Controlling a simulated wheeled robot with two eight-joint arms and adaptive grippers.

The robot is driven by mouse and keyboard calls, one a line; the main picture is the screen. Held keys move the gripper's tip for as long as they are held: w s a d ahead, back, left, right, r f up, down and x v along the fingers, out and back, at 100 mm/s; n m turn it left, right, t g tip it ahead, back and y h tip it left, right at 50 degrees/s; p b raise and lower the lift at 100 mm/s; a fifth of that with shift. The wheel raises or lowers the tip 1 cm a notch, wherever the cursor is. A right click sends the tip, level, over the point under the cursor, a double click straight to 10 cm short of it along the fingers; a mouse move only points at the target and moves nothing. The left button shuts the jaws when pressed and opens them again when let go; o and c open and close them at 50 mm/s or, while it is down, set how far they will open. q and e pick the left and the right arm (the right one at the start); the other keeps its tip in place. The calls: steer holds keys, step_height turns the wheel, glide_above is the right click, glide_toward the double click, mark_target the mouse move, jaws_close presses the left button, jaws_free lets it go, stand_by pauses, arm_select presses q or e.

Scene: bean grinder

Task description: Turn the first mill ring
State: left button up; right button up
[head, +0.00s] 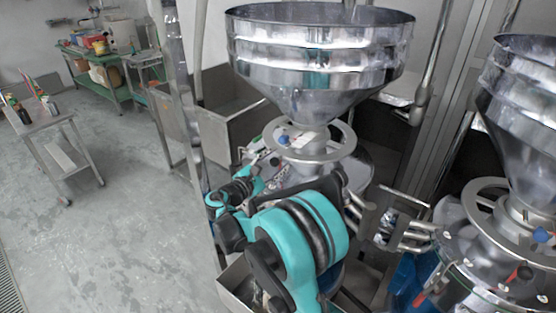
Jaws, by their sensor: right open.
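The nearer left mill has a steel hopper (320,60) on top. Below the hopper's cone is a flat metal ring (338,148), with a blue knob (284,140) at its left side. My right gripper (257,163) is open, small and partly hidden, low at the left of the ring. I cannot tell whether it touches the mill. My teal and black arm covers much of the mill's lower front. A second mill ring (480,203) sits under another hopper (520,100) at the right edge. My left gripper is not in view.
A steel bin (225,125) stands behind the left mill. A metal post (183,110) rises beside it. A small table (45,124) and a green bench (90,78) stand far left. The grey floor (125,215) between is open. Pipes (400,230) run between the mills.

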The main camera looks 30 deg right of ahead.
mark_target(310, 163)
steer(key=shift+x, duration=0.95)
jaws_close()
steer(key=shift+s+d+n+t, duration=0.2)
steer(key=shift+s+n+t, duration=0.1)
steer(key=shift+s+t, duration=0.15)
steer(key=shift+n+t+y, duration=0.4)
steer(key=shift+n+t, duration=0.1)
steer(key=shift+t, duration=0.05)
steer(key=s+d, duration=0.2)
steer(key=s, duration=0.1)
steer(key=s+d, duration=0.2)
steer(key=shift+s, duration=0.25)
steer(key=shift+s+d+b, duration=0.3)
steer(key=shift+s+d, duration=0.3)
steer(key=shift+d, duration=0.15)
